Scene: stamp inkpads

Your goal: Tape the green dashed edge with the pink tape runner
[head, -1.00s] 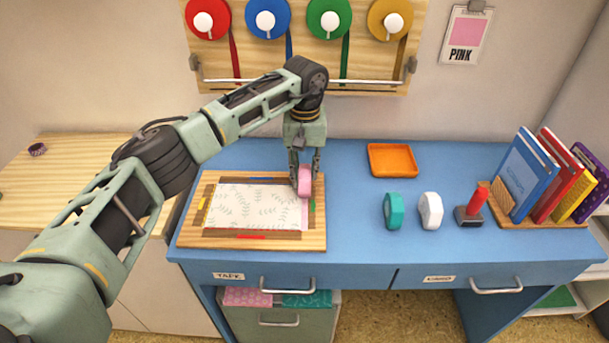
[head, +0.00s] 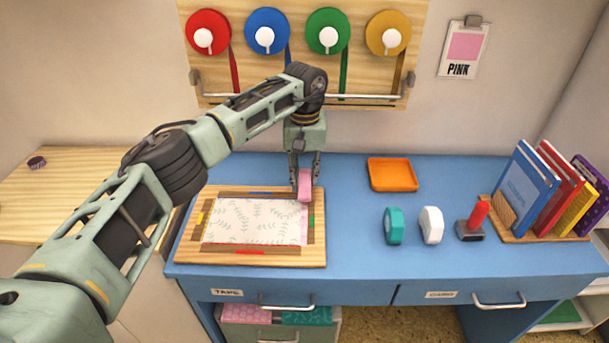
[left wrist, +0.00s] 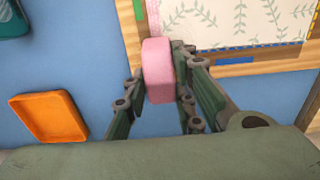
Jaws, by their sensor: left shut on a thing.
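My left gripper (head: 304,180) is shut on the pink tape runner (head: 304,187) and holds it upright at the back right corner of the wooden board (head: 230,261). In the left wrist view the runner (left wrist: 158,72) sits between the two fingers, over the board's far edge; whether it touches the board is unclear. A leaf-patterned sheet (head: 250,220) lies in the brown frame on the board. The green mark (head: 311,221) is on the right side of the frame. A pink strip (head: 304,232) runs along the sheet's right edge beside it. My right gripper is not in view.
A teal tape runner (head: 393,226), a white one (head: 431,225) and a red-handled stamp (head: 473,220) stand right of the board. An orange tray (head: 392,174) lies behind them. Books (head: 545,185) stand at the far right. The blue desk between is clear.

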